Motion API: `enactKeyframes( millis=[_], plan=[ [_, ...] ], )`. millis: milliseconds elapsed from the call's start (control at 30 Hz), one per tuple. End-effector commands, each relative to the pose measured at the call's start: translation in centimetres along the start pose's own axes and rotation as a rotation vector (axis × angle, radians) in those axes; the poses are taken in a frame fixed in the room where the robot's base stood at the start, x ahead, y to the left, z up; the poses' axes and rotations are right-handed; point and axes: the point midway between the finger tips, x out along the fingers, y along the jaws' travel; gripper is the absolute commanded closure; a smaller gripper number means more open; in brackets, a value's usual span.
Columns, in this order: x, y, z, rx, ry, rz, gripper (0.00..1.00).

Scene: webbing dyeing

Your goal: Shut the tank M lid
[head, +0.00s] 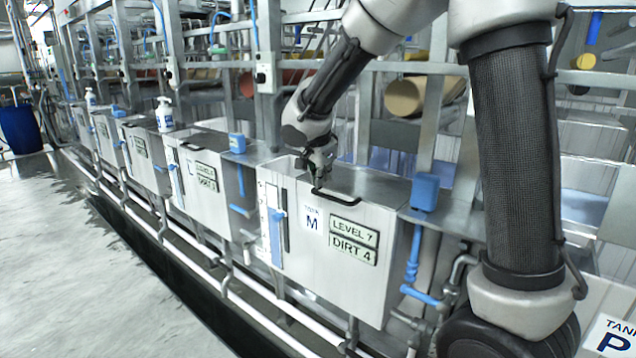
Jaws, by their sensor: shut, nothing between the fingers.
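Tank M (290,225) is a grey metal box with an "M" label and plates reading "LEVEL 7" and "DIRT 4". Its lid (375,190) lies about flat across the top; I cannot tell whether a small gap stays under it. A black bar handle (338,201) is at the lid's front edge. My gripper (318,183) points down over the lid, just behind the handle. Its fingers are shut and empty. I cannot tell whether they touch the lid or the handle. My wrist and gripper hide part of the lid's left side.
Tank L (205,198) and more tanks stand in a row to the left. White bottles (164,115) stand on the row. A blue box (425,190) and blue pipe (413,262) are right of tank M. White pipes run along the front. The floor (70,260) at left is clear.

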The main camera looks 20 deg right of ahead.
Motion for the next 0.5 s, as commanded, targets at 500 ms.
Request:
enactKeyframes(
  millis=[500],
  plan=[
    [-10.1, 0.2, 0.2, -0.001, 0.000, -0.002, 1.00]
  ],
)
